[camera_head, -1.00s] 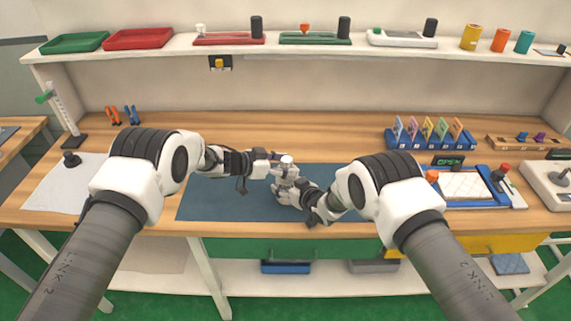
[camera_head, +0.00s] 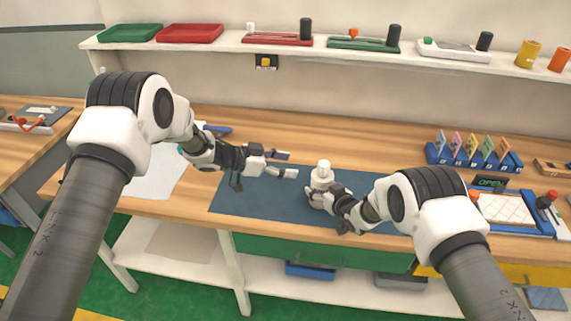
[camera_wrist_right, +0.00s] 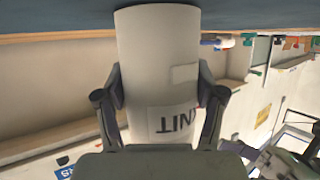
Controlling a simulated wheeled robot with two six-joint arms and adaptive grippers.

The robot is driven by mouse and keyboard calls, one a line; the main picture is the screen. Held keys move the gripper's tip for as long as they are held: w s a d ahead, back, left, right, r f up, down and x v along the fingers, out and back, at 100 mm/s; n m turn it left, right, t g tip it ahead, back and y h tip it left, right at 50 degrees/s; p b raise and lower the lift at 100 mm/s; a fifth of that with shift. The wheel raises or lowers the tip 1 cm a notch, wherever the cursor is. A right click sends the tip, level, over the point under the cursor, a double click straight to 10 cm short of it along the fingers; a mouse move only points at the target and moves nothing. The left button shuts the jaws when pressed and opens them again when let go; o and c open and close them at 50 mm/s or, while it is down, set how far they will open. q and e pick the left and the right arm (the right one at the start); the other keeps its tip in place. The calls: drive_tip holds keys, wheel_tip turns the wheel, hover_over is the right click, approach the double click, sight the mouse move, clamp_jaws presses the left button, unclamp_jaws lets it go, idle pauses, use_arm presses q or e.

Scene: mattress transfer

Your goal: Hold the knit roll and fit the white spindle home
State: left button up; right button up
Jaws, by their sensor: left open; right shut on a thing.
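The knit roll (camera_wrist_right: 158,60) is a pale cylinder with a label reading upside down in the right wrist view. It also shows upright in the head view (camera_head: 321,181). My right gripper (camera_wrist_right: 160,95) is shut around the roll, one finger on each side; in the head view it (camera_head: 320,193) is over the blue mat. A narrower white piece, which looks like the white spindle (camera_head: 323,164), stands at the top of the roll. How deep it sits cannot be told. My left gripper (camera_head: 285,164) is open and empty, just left of the roll and apart from it.
The dark blue mat (camera_head: 255,198) lies under both grippers. The shelf (camera_head: 380,58) behind holds trays and fixtures. The mat's left part is clear.

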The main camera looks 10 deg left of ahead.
drive_tip(key=o, duration=1.2)
drive_tip(key=shift+c, duration=0.2)
